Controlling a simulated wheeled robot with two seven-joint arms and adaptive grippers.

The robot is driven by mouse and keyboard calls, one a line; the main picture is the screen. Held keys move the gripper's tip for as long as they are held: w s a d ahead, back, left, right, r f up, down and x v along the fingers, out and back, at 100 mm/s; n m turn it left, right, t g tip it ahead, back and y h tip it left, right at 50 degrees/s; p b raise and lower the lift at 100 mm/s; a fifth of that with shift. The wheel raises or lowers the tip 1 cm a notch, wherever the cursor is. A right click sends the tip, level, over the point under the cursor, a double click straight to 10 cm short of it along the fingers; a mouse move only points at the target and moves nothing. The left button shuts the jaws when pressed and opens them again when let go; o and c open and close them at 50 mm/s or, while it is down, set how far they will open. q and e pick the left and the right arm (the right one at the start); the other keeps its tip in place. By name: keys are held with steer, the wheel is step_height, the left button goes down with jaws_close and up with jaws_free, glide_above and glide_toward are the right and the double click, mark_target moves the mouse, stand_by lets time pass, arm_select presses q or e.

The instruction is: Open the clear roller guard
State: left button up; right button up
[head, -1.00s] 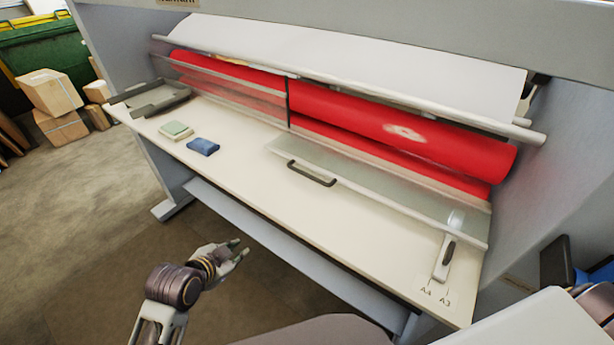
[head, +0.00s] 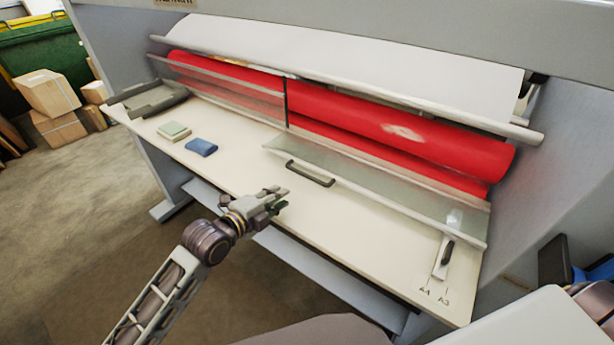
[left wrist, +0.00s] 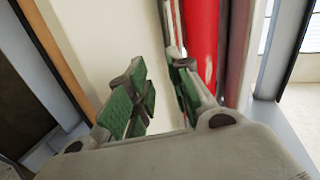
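The clear roller guard (head: 385,190) is a see-through panel in front of the lower right part of the red roller (head: 400,130). Its lower edge sits out over the cream table, and a dark bar handle (head: 311,174) is on its left part. My left gripper (head: 282,198) is over the table's front edge, below and left of the handle and apart from it. In the left wrist view my left gripper (left wrist: 160,75) is open and empty, with green pads; the red roller (left wrist: 200,45) shows beyond. My right gripper is out of view.
A second clear panel (head: 220,88) covers the left roller part. A blue pad (head: 202,147), a pale green pad (head: 174,131) and a grey tray (head: 150,99) lie on the left of the table (head: 235,170). A slider (head: 444,257) is at the right.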

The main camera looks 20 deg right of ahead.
mark_target(306, 177)
arm_select(q)
steer(key=shift+w+d+r+m, duration=0.35)
steer(key=shift+d+m, duration=0.1)
steer(key=shift+m, duration=0.25)
steer(key=shift+d, duration=0.1)
steer(key=shift+w+d, duration=0.1)
steer(key=shift+p+x, duration=1.05)
steer(key=shift+x, duration=5.65)
steer(key=shift+r, duration=0.15)
steer(key=shift+c, duration=0.2)
jaws_close()
